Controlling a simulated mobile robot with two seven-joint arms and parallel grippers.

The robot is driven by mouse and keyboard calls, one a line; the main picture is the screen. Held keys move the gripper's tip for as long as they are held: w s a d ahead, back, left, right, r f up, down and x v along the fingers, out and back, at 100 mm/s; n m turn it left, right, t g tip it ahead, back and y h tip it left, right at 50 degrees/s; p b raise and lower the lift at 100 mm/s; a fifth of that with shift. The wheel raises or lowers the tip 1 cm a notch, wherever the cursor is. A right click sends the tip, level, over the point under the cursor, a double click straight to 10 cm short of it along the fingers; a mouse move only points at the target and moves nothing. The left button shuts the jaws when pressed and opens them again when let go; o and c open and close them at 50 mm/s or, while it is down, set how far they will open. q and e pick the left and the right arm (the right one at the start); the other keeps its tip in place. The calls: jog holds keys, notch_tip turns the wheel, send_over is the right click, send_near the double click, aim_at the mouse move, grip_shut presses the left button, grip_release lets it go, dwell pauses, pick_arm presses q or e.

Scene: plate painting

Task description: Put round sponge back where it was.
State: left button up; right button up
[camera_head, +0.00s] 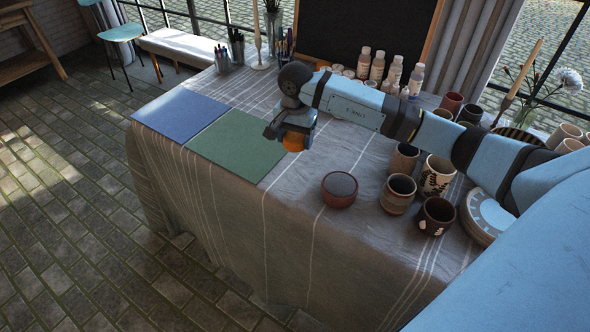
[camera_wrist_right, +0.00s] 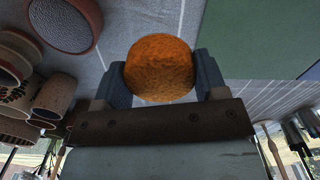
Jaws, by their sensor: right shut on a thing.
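The round sponge is orange and rough; in the right wrist view the sponge (camera_wrist_right: 160,68) sits between the two fingers of my right gripper (camera_wrist_right: 163,80). In the head view the sponge (camera_head: 293,142) shows below my right gripper (camera_head: 291,130), partly hidden by it. My right gripper is shut on the sponge and holds it over the table, beside the green mat's right edge. Whether the sponge touches the cloth cannot be told. My left gripper is not in view.
A green mat (camera_head: 236,146) and a blue mat (camera_head: 180,113) lie left. A brown bowl (camera_head: 339,190) stands in front, with several cups, such as a dark one (camera_head: 435,216), to its right. Paint bottles (camera_head: 377,66) stand behind my arm. The cloth's front left is clear.

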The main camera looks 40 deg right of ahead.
aim_at(295, 175)
notch_tip(295, 175, down, 11)
jog(key=shift+w+f+b, duration=0.1)
jog(key=shift+b, duration=0.2)
jog(key=shift+f, duration=0.15)
jog(key=o, duration=1)
jog(key=shift+c, duration=0.2)
